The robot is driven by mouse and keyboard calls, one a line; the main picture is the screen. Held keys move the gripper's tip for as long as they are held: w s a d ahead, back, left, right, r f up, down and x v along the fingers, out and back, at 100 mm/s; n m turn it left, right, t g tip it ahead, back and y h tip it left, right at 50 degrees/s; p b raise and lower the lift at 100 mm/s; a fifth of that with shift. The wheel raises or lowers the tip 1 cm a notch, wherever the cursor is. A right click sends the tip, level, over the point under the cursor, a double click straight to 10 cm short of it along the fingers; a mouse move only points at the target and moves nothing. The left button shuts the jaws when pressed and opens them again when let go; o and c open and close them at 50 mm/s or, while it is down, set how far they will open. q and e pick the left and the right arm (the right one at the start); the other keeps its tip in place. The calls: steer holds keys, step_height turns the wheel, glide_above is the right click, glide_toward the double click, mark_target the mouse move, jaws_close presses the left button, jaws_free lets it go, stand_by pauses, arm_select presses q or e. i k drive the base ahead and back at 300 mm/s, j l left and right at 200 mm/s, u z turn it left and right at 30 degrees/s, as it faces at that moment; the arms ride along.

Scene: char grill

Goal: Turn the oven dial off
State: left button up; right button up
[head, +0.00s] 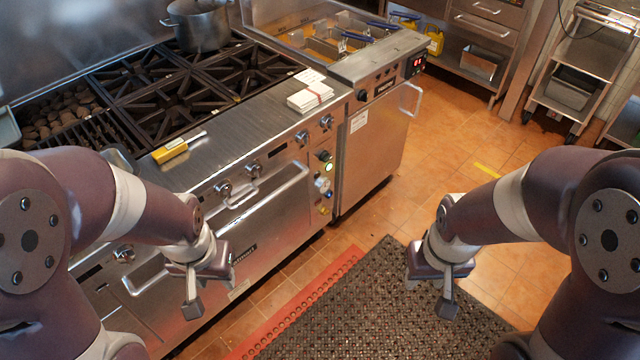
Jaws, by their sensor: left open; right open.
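The steel oven range (255,225) stands at the left with its front facing me. Which way the dial points is too small to tell. My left gripper (208,288) is open and empty, in front of the oven front, left of and nearer than the dial. My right gripper (446,290) is open and empty above the dark floor mat, well right of the dial.
Several burner knobs (223,188) and a long oven door handle (268,188) stick out from the front. A yellow-handled tool (172,150) and white cards (310,97) lie on the ledge. A fryer (375,140) adjoins at right. The mat (370,305) is clear.

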mark_target(324, 157)
steer(key=i+l+z, duration=0.1)
steer(key=i, duration=0.35)
steer(key=i+l, duration=0.25)
steer(key=i, duration=0.2)
steer(key=i+l+z, duration=0.15)
steer(key=i, duration=0.3)
